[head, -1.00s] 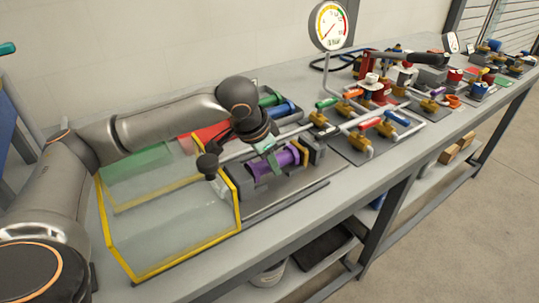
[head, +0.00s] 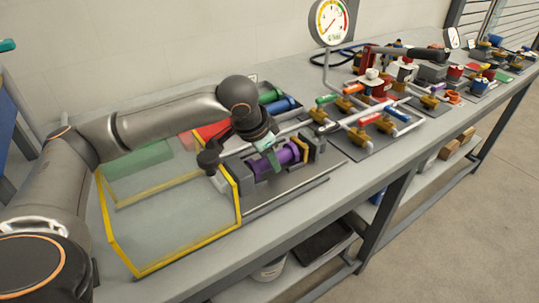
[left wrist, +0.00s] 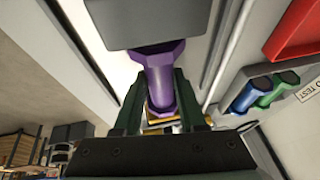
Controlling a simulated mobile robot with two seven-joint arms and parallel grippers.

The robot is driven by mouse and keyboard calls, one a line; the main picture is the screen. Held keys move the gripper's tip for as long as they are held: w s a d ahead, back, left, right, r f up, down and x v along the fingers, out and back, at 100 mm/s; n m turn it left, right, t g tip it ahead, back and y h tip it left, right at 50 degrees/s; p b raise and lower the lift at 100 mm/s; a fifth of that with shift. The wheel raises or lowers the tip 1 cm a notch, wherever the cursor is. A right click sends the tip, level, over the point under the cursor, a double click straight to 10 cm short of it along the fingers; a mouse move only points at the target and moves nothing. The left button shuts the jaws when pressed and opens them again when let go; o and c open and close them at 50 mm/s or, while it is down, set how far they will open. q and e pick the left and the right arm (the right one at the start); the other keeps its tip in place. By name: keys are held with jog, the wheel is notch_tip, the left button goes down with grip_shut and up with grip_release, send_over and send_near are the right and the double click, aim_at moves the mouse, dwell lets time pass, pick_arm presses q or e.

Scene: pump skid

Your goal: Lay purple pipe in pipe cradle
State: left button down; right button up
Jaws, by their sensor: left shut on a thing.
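The purple pipe (head: 289,155) is a short tube with wide end flanges. It lies level between grey blocks on the dark fixture in the head view. My left gripper (head: 271,160) is over its middle, shut on it from above. In the left wrist view the pipe (left wrist: 160,80) runs between the two dark fingers, one flange close to a grey block (left wrist: 145,22). Yellow supports (head: 304,152) show by the pipe's right end; I take them for the pipe cradle. Whether the pipe rests fully on them is hidden. My right gripper is not in view.
A clear guard with yellow edges (head: 240,212) stands just left of the pipe. Blue (head: 283,108) and green (head: 270,97) pipes lie behind my arm. Valves and piping (head: 362,128) are to the right. The bench's front edge is free.

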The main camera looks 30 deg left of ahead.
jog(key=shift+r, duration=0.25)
pick_arm(q)
jog(key=shift+c, duration=2.2)
grip_release()
jog(key=shift+o, duration=0.2)
jog(key=shift+f, duration=0.1)
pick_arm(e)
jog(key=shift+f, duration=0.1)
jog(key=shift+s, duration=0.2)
pick_arm(q)
jog(key=shift+s+r, duration=0.15)
jog(key=shift+r, duration=0.15)
jog(key=p+v, duration=0.3)
jog(key=v, duration=0.9)
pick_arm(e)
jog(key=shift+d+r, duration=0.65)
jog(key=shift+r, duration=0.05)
